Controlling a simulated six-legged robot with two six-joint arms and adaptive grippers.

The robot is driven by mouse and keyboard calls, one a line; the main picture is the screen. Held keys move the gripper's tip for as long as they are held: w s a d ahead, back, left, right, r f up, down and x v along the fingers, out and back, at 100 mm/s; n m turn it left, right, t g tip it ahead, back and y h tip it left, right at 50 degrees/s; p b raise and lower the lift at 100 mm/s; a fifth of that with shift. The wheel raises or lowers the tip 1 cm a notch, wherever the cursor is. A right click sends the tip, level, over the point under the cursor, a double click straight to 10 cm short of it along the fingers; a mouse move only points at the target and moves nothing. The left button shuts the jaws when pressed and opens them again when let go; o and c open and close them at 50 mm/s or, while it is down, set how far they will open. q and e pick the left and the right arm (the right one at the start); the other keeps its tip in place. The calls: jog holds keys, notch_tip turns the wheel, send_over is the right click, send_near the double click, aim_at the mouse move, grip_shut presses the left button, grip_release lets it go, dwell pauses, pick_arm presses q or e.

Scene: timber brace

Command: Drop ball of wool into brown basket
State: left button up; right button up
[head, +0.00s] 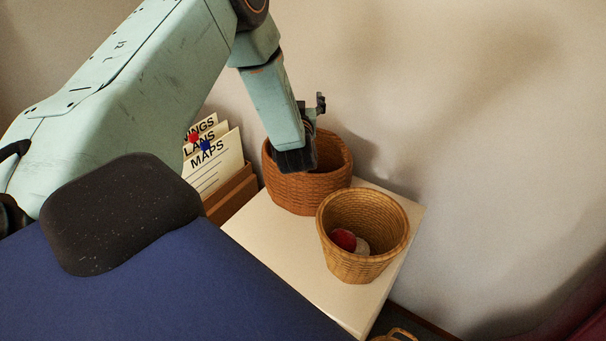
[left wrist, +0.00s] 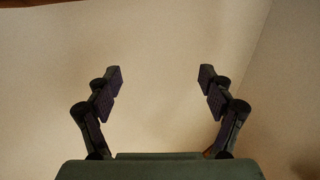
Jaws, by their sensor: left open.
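The brown basket (head: 310,193) is a reddish-brown woven basket at the back of a pale stand. My left gripper (head: 318,108) is at its mouth in the head view, covering part of the rim and inside. In the left wrist view my left gripper (left wrist: 160,82) has its fingers wide apart with nothing between them. A lighter tan basket (head: 357,265) stands in front and to the right. In it lie a red round thing (head: 343,239) and a pale round thing (head: 362,246); I cannot tell whether either is the ball of wool. My right gripper is not in view.
The pale stand top (head: 265,232) is clear at the front left of the baskets. A file box with cards (head: 215,160) stands left of the brown basket. The wall is close behind. Part of another wicker item (head: 395,336) shows at the bottom.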

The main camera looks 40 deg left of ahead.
pick_arm(q)
jog(key=v, duration=1.2)
jog(key=shift+d, duration=0.15)
dwell(0.3)
jog(key=shift+r, duration=0.1)
jog(key=w+a+r+p, duration=0.3)
jog(key=w+a+r, duration=0.1)
jog(key=w+a, duration=0.3)
jog(key=shift+w+a+p, duration=0.3)
jog(key=shift+w+a, duration=0.05)
jog(key=shift+w, duration=0.65)
